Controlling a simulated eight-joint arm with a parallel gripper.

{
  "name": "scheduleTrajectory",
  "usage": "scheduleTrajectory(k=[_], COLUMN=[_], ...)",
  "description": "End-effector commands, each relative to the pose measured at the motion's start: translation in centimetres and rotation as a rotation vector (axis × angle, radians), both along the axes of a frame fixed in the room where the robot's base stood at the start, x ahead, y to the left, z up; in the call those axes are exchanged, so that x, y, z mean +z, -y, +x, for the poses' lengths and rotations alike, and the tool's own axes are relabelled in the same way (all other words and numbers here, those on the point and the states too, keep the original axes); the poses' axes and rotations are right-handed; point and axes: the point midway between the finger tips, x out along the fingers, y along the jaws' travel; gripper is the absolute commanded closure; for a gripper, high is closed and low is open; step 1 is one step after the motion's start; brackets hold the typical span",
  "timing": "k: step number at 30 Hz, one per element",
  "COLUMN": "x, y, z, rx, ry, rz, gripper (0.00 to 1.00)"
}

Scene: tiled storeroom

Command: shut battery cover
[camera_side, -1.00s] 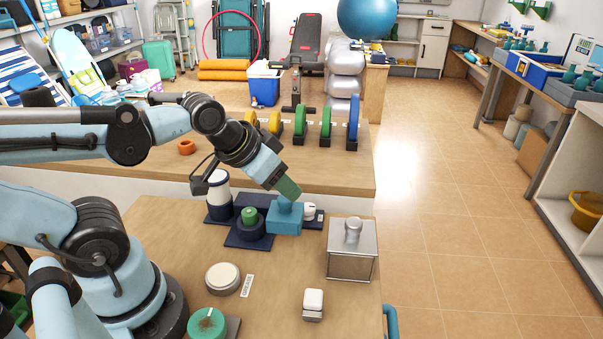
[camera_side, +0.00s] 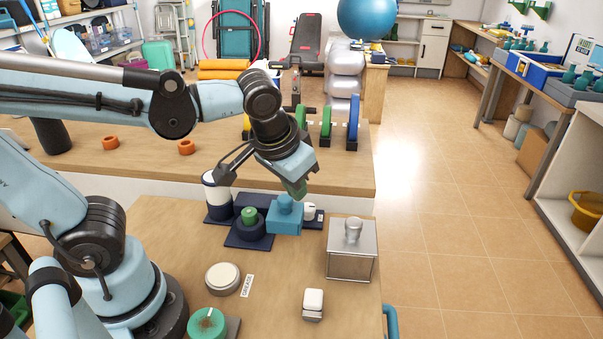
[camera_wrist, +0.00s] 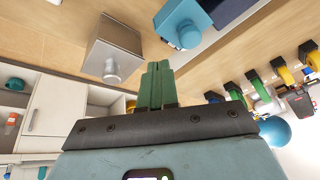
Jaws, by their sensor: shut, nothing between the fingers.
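My gripper (camera_side: 297,194) hangs just above and behind a blue block with a round knob (camera_side: 284,220). Its green fingers are pressed together and empty; they also show closed in the wrist view (camera_wrist: 158,72). There the blue block (camera_wrist: 184,28) lies beyond the fingertips, apart from them. In the side view I cannot tell whether the fingers touch its knob. No part is plainly marked as a battery cover. A metal box with a knob on top (camera_side: 350,252) stands to the right; it also shows in the wrist view (camera_wrist: 113,47).
A dark base with a green button (camera_side: 249,218) and a white-and-navy cylinder (camera_side: 217,195) stand left of the block. A round cream button (camera_side: 222,278), a green dial (camera_side: 207,325) and a small white-topped block (camera_side: 313,303) are nearer.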

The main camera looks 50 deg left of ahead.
Motion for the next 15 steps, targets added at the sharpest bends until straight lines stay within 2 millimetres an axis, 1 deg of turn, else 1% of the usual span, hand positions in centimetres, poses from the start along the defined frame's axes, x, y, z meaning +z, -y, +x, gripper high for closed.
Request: scheduleTrajectory(k=[1,5,9,12,15], x=[0.3,1.1,2.0,2.4,2.7], y=[1.2,3.3,5.6,7.0,7.9], z=[0.4,1.0,1.5,1.6,1.6], rx=[0.023,0.138,0.265,0.336,0.383], ry=[-0.034,-0.084,-0.076,-0.049,-0.026], rz=[0.034,0.143,0.260,0.319,0.354], gripper=[1.00,1.00,1.00,1.00,1.00])
